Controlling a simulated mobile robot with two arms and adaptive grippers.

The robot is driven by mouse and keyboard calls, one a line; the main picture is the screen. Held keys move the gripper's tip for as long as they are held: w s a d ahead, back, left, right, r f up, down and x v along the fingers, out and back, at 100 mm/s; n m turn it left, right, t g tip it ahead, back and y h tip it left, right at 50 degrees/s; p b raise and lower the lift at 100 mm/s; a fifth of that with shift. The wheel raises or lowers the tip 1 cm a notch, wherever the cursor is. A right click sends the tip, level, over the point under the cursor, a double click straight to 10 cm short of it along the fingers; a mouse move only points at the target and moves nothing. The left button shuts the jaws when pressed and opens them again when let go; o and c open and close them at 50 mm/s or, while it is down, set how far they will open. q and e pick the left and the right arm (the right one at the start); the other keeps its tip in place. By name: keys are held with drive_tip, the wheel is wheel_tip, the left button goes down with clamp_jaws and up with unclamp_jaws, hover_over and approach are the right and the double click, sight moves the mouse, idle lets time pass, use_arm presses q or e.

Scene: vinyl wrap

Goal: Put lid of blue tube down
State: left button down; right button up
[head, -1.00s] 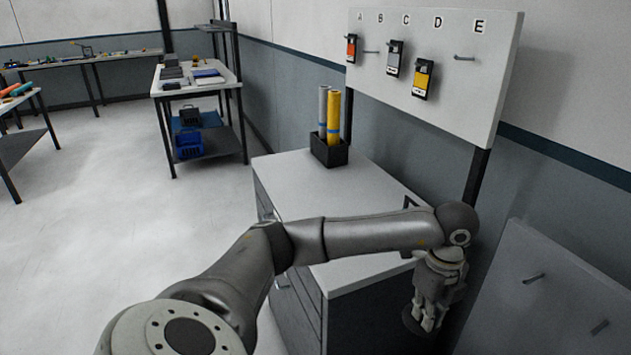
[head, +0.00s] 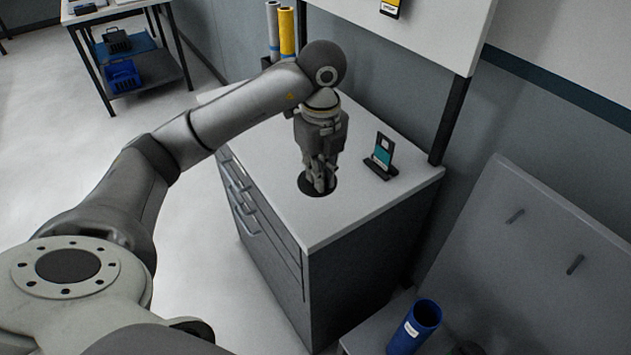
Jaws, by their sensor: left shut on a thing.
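My left gripper (head: 320,181) points down over the white cabinet top and is shut on the dark round lid (head: 331,191). The lid lies flat, at or just above the surface; I cannot tell whether it touches. The fingers hide part of it. The blue tube (head: 418,321) stands open at the lower right, below the cabinet top, with a white label on its side. My right gripper is not in view.
The white cabinet top (head: 325,222) is clear in front of the lid. A small dark stand with a teal-and-white card (head: 383,152) is right of the gripper. Grey and yellow rolls (head: 287,32) stand behind my arm. A pegboard panel (head: 540,235) leans at the right.

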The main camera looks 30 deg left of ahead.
use_arm(q)
drive_tip(key=w+a+f, duration=0.2)
drive_tip(key=w+f, duration=0.1)
drive_tip(key=w+a+f, duration=0.1)
drive_tip(key=f, duration=0.1)
drive_tip(key=shift+w+a+f, duration=0.15)
drive_tip(key=shift+f, duration=0.05)
drive_tip(key=f, duration=0.1)
drive_tip(key=f+p, duration=0.1)
drive_tip(key=f, duration=0.2)
drive_tip(key=shift+w+a+p, duration=0.3)
drive_tip(key=shift+p, duration=0.05)
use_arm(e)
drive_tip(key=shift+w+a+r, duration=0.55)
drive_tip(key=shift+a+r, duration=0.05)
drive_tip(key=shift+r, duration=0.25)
use_arm(q)
drive_tip(key=shift+f, duration=0.15)
drive_tip(key=shift+f, duration=0.15)
drive_tip(key=c, duration=1.6)
unclamp_jaws()
drive_tip(key=shift+o, duration=0.2)
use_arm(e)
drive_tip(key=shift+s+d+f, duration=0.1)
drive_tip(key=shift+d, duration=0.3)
